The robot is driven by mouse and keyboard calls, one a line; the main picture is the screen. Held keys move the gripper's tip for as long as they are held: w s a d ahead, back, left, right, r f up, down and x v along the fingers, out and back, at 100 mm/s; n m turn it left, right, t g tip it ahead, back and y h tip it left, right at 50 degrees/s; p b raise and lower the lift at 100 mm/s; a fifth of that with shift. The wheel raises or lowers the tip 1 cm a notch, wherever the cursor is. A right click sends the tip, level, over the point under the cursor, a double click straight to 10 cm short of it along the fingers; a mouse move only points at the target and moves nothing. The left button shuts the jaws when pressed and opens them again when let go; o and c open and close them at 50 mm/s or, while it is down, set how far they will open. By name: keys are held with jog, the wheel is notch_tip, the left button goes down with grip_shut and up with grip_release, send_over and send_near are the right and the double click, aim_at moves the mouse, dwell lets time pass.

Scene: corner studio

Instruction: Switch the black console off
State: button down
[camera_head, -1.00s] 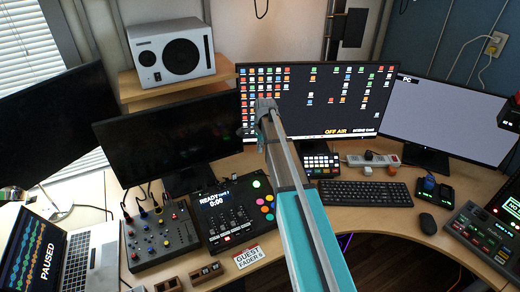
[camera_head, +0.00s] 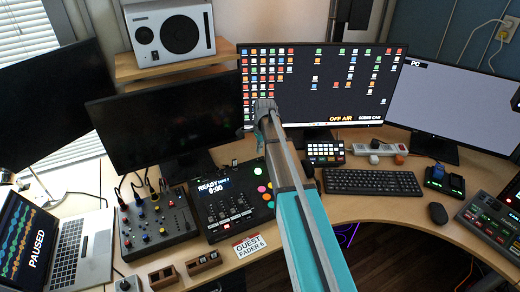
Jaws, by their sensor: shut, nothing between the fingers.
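The black console (camera_head: 232,208) sits on the desk left of my arm. Its screen is lit and reads READY and 0:00, with rows of faders below and coloured round buttons along its right side, a green one at the top. My gripper (camera_head: 259,120) is at the far end of my teal arm, in front of the wide monitor and above and beyond the console. It is shut and empty, and appears apart from the console. My arm crosses the view just right of the console. Any power switch on the console is too small to tell.
A grey mixer (camera_head: 157,230) with knobs and cables stands left of the console. A GUEST FADER 6 card (camera_head: 249,245) lies in front. A dark monitor (camera_head: 165,125) stands behind. A small button pad (camera_head: 325,152) and a keyboard (camera_head: 372,182) lie to the right.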

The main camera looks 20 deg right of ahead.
aim_at(259, 159)
jog(key=shift+a+f+b, duration=0.15)
jog(key=shift+f+b, duration=0.55)
jog(key=shift+f, duration=0.15)
jog(key=shift+a+f+b, duration=0.1)
jog(key=shift+f+b, duration=0.55)
jog(key=shift+f, duration=0.15)
jog(key=shift+s+d+f, duration=0.1)
jog(key=shift+d, duration=0.1)
